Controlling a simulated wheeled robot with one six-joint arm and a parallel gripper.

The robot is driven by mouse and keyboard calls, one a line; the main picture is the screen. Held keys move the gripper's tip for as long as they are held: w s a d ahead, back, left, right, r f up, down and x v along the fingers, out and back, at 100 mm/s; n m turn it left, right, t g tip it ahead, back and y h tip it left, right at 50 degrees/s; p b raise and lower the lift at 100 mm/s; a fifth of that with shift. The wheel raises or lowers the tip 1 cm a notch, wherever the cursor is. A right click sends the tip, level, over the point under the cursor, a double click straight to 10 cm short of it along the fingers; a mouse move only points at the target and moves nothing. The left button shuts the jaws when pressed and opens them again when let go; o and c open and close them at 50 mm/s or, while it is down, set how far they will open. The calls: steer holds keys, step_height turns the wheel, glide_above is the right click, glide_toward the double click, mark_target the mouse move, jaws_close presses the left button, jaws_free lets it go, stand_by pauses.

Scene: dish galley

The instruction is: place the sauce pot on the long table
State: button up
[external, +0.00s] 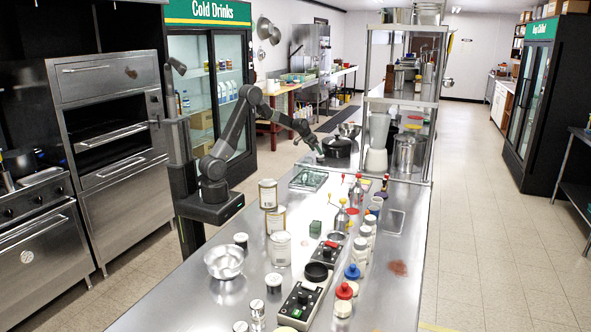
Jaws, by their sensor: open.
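A dark lidded pot (338,147), which looks like the sauce pot, stands at the far end of the long steel table (205,312). My arm reaches from the left over the table's far part. My gripper (318,155) points down beside the left side of the pot; it is small here, and I cannot tell whether it touches the pot. The gripper is open, and nothing shows held in it. A taller steel pot (408,153) stands farther right, under the shelf rack.
A blender (377,150) stands between the two pots, beside the rack post. A tray (309,179) lies just in front of the gripper. The right edge strip is clearer.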

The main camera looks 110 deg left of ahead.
steer(key=v, duration=0.8)
steer(key=shift+b, duration=0.3)
